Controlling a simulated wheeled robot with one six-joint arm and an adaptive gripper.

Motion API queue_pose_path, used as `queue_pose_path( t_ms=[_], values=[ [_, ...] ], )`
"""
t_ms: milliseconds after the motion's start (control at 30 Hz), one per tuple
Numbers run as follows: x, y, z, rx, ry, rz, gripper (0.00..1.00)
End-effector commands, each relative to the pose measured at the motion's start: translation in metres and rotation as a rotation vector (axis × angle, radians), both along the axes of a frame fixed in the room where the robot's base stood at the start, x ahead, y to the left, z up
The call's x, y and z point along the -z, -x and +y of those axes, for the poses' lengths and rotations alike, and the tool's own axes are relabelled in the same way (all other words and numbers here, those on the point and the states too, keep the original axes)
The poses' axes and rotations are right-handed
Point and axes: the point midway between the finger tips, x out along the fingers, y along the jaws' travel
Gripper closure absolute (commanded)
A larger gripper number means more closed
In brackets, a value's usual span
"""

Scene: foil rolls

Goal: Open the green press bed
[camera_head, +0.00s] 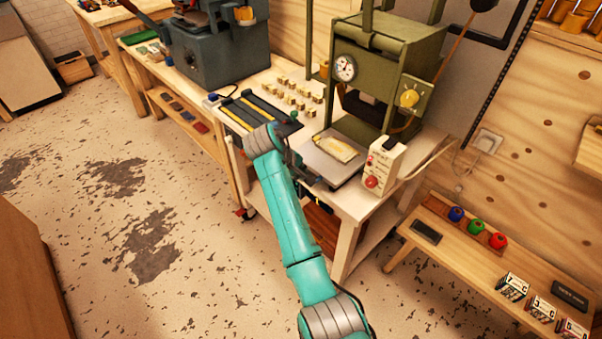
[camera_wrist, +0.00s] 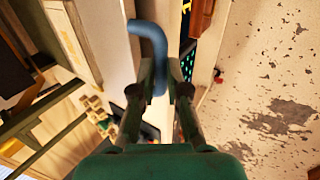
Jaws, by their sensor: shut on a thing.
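The green press (camera_head: 385,70) stands on the white workbench, with a round gauge on its front and a yellow knob at its right. Its flat grey bed (camera_head: 341,172) sticks out in front at the bottom, with a yellowish slab (camera_head: 340,149) lying on it. My gripper is mostly hidden behind my teal arm in the head view, near the bed's front left. In the wrist view my gripper (camera_wrist: 160,85) is shut on a blue-grey bent handle (camera_wrist: 150,38), whose hooked end rises past the fingertips. What the handle joins is hidden.
A white control box (camera_head: 381,165) with red buttons stands right of the bed. Small brass blocks (camera_head: 298,93) and a dark tray (camera_head: 254,108) lie at left on the bench. A low shelf (camera_head: 470,250) stands right. The floor before the bench is clear.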

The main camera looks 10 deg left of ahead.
Motion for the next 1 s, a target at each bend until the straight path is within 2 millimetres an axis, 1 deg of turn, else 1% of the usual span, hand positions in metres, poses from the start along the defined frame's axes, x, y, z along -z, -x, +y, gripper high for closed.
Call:
queue_pose_path(
  t_ms=[200, 233, 267, 300, 333, 633, 733, 867, 1000],
  values=[
    [0.001, 0.001, 0.0, 0.001, 0.0, 0.001, 1.0],
    [0.001, 0.001, 0.0, 0.001, 0.0, 0.001, 0.79],
    [0.001, 0.001, 0.0, 0.001, 0.0, 0.001, 0.71],
    [0.001, 0.001, 0.0, 0.001, 0.0, 0.001, 0.61],
    [0.001, 0.001, 0.0, 0.001, 0.0, 0.001, 0.6],
    [-0.001, 0.001, 0.001, 0.0, 0.0, 0.0, 0.6],
    [-0.006, 0.003, 0.003, -0.001, -0.001, -0.001, 0.6],
    [-0.022, 0.011, 0.009, -0.002, -0.001, -0.002, 0.6],
    [-0.045, 0.023, 0.019, -0.002, -0.001, -0.002, 0.6]
  ],
)
